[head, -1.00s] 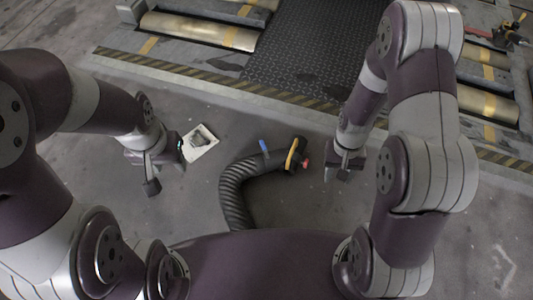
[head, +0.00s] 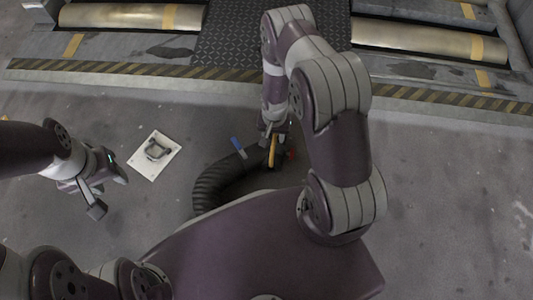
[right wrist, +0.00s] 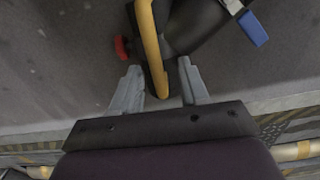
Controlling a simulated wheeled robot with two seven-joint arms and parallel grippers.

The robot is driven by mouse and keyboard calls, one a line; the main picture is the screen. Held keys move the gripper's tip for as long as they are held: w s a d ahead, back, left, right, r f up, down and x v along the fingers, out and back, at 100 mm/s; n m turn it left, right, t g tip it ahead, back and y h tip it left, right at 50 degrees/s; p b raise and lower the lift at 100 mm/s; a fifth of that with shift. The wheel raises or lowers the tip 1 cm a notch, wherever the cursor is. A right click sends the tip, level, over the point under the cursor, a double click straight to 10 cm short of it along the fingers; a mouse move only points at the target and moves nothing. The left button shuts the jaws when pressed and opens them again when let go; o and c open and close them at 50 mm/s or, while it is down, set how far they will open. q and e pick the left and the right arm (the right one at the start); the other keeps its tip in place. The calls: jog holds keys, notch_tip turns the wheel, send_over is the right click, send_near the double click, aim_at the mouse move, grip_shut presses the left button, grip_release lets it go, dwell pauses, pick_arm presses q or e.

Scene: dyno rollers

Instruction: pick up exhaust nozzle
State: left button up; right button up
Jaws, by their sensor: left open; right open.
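The exhaust nozzle (head: 262,154) lies on the floor at the end of a black corrugated hose (head: 218,184). It has a yellow handle, a red knob and a blue lever. In the right wrist view the yellow handle (right wrist: 152,45) reaches down between the two fingers of my right gripper (right wrist: 160,88). That gripper is open around the handle's end, with a gap visible on each side. In the head view my right gripper (head: 273,128) is over the nozzle and partly hides it. My left gripper (head: 108,192) is open and empty at the left, above bare floor.
A white sheet or plate (head: 153,155) with a grey part on it lies between my left gripper and the hose. Metal rollers (head: 132,16) and a striped edge (head: 150,70) run along the back. The floor at the right is clear.

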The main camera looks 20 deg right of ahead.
aim_at(256, 148)
jog(key=f+b, duration=0.4)
jog(key=f, duration=0.1)
jog(key=shift+s+d, duration=0.1)
jog(key=shift+s, duration=0.1)
jog(key=shift+r, duration=0.15)
grip_shut()
dwell(0.8)
